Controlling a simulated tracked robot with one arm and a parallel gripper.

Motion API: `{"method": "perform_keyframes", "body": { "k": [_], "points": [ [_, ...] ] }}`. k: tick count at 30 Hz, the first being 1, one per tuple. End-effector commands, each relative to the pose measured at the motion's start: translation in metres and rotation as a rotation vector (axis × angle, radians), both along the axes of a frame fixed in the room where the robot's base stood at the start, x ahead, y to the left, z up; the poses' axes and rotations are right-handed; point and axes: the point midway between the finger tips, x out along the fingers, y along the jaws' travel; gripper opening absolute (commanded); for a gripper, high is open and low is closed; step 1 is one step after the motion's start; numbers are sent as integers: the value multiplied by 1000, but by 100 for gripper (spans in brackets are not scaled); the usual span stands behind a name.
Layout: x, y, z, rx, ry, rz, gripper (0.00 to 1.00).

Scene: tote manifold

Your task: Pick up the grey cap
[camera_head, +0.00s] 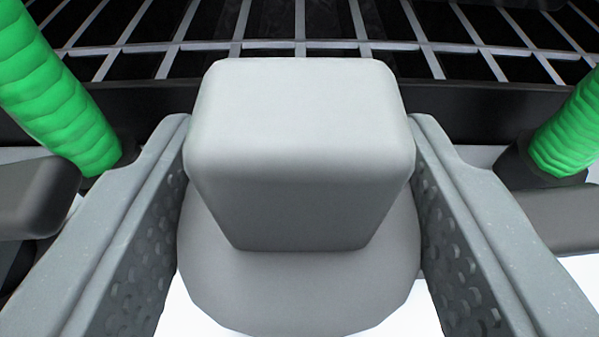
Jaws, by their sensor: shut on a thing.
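The grey cap (300,125) is large in the middle of the picture. It has a rounded square block on top and a wider round base (300,290) below. My gripper (300,165) has one grey finger on each side of the cap. The fingers are shut on the square block, and their inner faces show round dimples. The underside of the cap is hidden, so I cannot tell what it rests on or whether it hangs free.
A dark metal grid (320,45) spans the top of the picture behind the cap. A green ribbed hose (55,95) stands at the left, and another green hose (570,125) at the right. The area below the cap is bright white.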

Motion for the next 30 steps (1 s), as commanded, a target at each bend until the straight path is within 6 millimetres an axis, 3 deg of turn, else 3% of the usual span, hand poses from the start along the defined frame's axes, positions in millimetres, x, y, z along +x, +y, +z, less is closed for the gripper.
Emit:
{"method": "perform_keyframes", "body": {
  "k": [2, 15, 21, 30],
  "points": [
    [0, 1, 18, 2, -2, 0, 23],
    [-91, -43, 24, -5, 4, 4, 23],
    [-125, -60, 27, -4, 3, 3, 23],
    [-143, -69, 29, 1, -1, 2, 23]
  ]
}}
